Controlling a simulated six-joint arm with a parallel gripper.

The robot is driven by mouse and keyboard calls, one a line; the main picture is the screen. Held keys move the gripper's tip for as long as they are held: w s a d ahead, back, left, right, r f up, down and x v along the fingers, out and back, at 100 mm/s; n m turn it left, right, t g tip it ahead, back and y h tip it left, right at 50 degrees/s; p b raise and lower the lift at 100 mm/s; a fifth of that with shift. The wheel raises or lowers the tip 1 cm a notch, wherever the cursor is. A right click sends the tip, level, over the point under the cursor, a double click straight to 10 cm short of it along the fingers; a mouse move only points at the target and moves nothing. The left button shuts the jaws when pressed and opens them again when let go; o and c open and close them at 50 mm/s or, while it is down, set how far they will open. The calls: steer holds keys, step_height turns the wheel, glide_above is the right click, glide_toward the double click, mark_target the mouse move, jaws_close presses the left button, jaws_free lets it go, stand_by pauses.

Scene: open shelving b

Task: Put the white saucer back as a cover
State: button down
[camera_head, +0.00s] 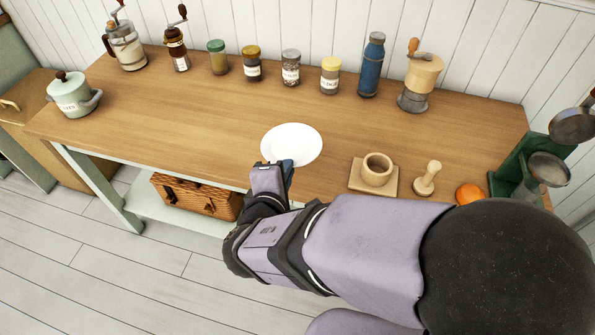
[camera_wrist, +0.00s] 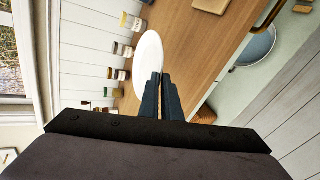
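The white saucer (camera_head: 294,142) is a plain round disc, seen over the middle of the wooden counter near its front edge. My gripper (camera_head: 286,163) is at its near rim, with the fingers drawn together. In the wrist view the fingertips (camera_wrist: 161,76) meet the edge of the saucer (camera_wrist: 148,57) and appear shut on its rim. The exact grip is hidden in the head view. I cannot tell whether the saucer touches the counter or is held just above it. A small open-topped tan mortar (camera_head: 377,168) stands on a square wooden board (camera_head: 362,183) to the right.
A wooden pestle (camera_head: 427,180) and an orange (camera_head: 469,193) lie right of the mortar. Several jars (camera_head: 252,65), a blue bottle (camera_head: 372,65) and grinders (camera_head: 420,78) line the back. A lidded pot (camera_head: 73,95) stands far left. The counter (camera_head: 190,120) left of the saucer is clear.

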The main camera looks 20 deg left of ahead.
steer(key=shift+m+h, duration=0.6)
steer(key=shift+m, duration=0.1)
steer(key=w+d+f+b, duration=0.1)
steer(key=f+b, duration=0.1)
steer(key=w+d+f+b, duration=0.1)
steer(key=f+b, duration=0.1)
steer(key=w+d+f+b, duration=0.1)
steer(key=f+b, duration=0.1)
steer(key=b, duration=0.1)
steer(key=shift+w+d, duration=0.1)
steer(key=shift+m+h, duration=0.9)
steer(key=w+b, duration=0.4)
steer(key=b, duration=0.1)
steer(key=shift+w+d+r, duration=0.1)
steer(key=shift+w+r, duration=0.15)
steer(key=shift+w, duration=0.05)
steer(key=w+d+r+m+g+h+b, duration=0.25)
steer(key=d+r+m+h, duration=0.35)
steer(key=r, duration=0.6)
steer(key=s+d, duration=0.4)
steer(key=d, duration=0.1)
steer(key=shift+m, duration=0.3)
steer(key=shift+a+f+b, duration=0.15)
steer(key=shift+f+b, duration=0.55)
steer(key=shift+f, duration=1.8)
steer(key=shift+a+f+b, duration=0.15)
steer(key=shift+f+b, duration=0.55)
steer(key=shift+f, duration=1.8)
